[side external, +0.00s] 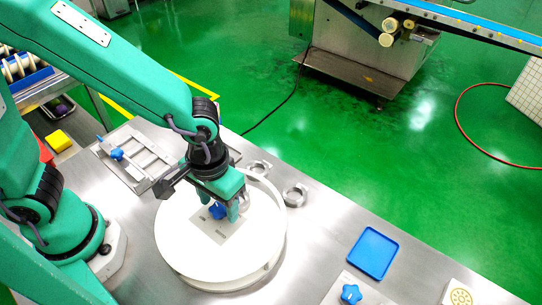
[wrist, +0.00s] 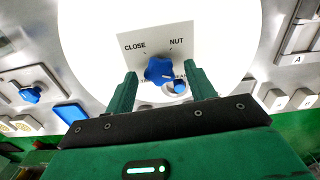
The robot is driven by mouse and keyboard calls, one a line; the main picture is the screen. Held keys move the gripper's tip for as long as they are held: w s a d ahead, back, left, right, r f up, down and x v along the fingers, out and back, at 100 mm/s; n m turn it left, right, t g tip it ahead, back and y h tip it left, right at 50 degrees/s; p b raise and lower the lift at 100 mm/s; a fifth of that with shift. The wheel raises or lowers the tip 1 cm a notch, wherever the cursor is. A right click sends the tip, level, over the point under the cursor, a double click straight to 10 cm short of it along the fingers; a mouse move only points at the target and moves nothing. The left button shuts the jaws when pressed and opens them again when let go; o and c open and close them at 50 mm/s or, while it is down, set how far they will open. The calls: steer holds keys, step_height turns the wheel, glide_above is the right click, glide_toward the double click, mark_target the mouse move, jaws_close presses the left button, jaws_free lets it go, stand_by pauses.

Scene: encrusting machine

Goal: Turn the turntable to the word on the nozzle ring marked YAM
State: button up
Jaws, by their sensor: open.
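The turntable (side external: 180,240) is a wide white disc on the steel bench; its white top also fills the upper middle of the wrist view (wrist: 90,25). A blue star knob (wrist: 158,69) stands at its centre on a pale label plate (wrist: 185,28). The plate reads CLOSE and NUT; two lower words are partly hidden by the knob and a finger. My gripper (wrist: 163,76) is open, with one finger on each side of the knob. Contact cannot be told. A small blue and metal round part (wrist: 176,87) shows beside the knob. I cannot read YAM anywhere.
Two metal rings, one behind the turntable (side external: 260,167) and one right of it (side external: 294,195), lie on the bench. A blue tray (side external: 373,252) and another star knob (side external: 350,293) are at the right. A metal frame (side external: 140,160) and yellow block (side external: 59,140) are at the left.

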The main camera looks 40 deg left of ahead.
jaws_close()
